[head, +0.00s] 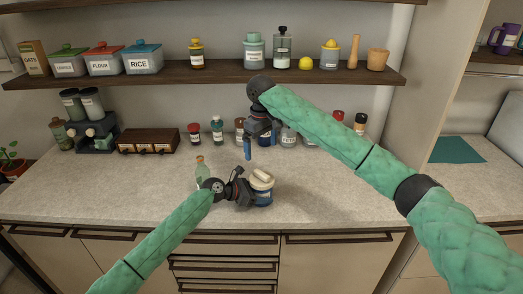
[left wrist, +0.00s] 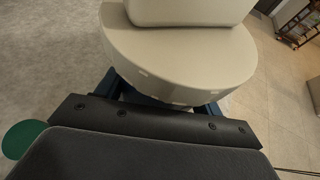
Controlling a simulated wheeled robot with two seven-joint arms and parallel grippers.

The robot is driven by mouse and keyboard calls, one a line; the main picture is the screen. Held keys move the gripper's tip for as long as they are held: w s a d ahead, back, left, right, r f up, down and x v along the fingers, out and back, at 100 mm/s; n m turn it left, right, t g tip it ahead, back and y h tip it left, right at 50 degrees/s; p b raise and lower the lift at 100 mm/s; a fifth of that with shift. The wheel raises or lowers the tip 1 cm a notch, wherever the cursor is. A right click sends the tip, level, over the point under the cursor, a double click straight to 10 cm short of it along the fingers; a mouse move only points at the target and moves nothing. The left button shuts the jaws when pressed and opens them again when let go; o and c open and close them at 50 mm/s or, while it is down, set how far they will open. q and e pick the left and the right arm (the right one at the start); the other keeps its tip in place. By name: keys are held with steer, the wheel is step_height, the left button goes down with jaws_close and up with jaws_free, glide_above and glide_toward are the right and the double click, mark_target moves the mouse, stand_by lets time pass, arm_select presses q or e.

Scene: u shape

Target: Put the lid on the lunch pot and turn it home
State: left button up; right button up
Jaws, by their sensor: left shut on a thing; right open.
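The lunch pot (head: 264,199) is a dark blue, round pot standing on the worktop near the middle of the head view. Its cream lid (head: 262,180), with a raised bar handle, sits on top; I cannot tell whether it is fully turned. The lid (left wrist: 185,55) fills the upper middle of the left wrist view and hides the pot's top. My left gripper (head: 248,192) is shut on the pot from its left side, below the lid. My right gripper (head: 247,149) is open and empty, pointing down above and behind the pot, clear of the lid.
A green bottle (head: 202,171) stands left of the pot, close behind my left wrist. Several jars, such as the red-lidded one (head: 194,133), line the back below the shelf (head: 190,78). A wooden drawer box (head: 148,141) is at back left. The front-right worktop is clear.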

arm_select(q)
steer(key=o, duration=2)
steer(key=shift+c, duration=0.2)
steer(key=shift+a, duration=0.15)
arm_select(e)
steer(key=shift+f, duration=0.1)
arm_select(q)
steer(key=shift+s+a, duration=0.15)
steer(key=shift+a, duration=0.2)
steer(key=b+v, duration=0.2)
steer(key=v, duration=0.3)
steer(key=shift+s+a+r+b, duration=0.15)
steer(key=shift+a+r+b, duration=0.05)
steer(key=shift+a+b, duration=0.1)
arm_select(e)
step_height(320, 180, down, 2)
steer(key=shift+f, duration=0.25)
arm_select(q)
steer(key=shift+s+a+r, duration=0.15)
steer(key=shift+a+r, duration=0.15)
steer(key=shift+a, duration=0.1)
arm_select(e)
steer(key=shift+f, duration=0.15)
